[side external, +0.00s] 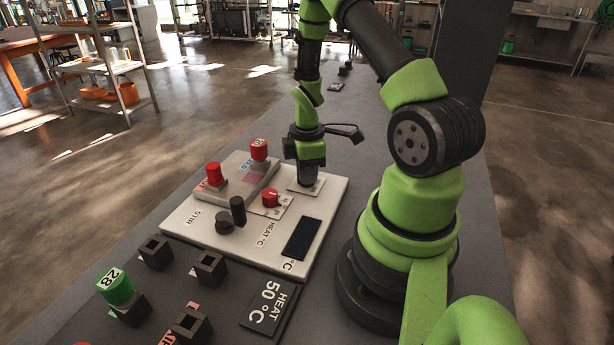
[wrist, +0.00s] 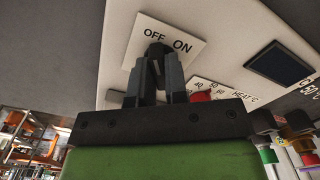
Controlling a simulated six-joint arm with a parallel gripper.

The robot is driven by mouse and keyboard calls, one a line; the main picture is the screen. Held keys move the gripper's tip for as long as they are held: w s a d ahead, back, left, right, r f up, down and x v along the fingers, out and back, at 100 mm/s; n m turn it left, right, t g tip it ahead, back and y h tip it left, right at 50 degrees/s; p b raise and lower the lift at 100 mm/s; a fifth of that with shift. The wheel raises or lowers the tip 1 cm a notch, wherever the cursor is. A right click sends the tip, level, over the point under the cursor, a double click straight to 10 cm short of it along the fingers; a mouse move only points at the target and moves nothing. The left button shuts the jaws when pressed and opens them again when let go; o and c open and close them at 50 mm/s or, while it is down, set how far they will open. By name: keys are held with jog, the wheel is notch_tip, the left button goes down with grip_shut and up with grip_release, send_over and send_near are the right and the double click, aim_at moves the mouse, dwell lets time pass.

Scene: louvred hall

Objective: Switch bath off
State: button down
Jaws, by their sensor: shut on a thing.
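The bath is a white panel (side external: 180,222) with a heat dial, a stir knob and a dark display. Its switch plate (side external: 293,187) lies at the panel's far right corner. In the wrist view the plate (wrist: 140,28) reads OFF and ON, with the dark switch (wrist: 157,48) between the words. My gripper (side external: 309,181) points down over the plate. In the wrist view my gripper (wrist: 158,62) is shut on the switch. The fingers hide most of the switch, so I cannot tell which way it is set.
The red heat dial (side external: 270,197) and the upright black stir knob (side external: 238,210) stand close by. Red-capped vials (side external: 214,173) sit in a raised block behind. In front are black holders (side external: 156,252), a green vial marked 28 (side external: 116,287) and a HEAT 50 °C sign (side external: 268,306).

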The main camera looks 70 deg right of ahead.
jog(key=c, duration=1.1)
grip_release()
jog(key=shift+o, duration=0.2)
jog(key=shift+r, duration=3.55)
notch_tip(320, 180, up, 10)
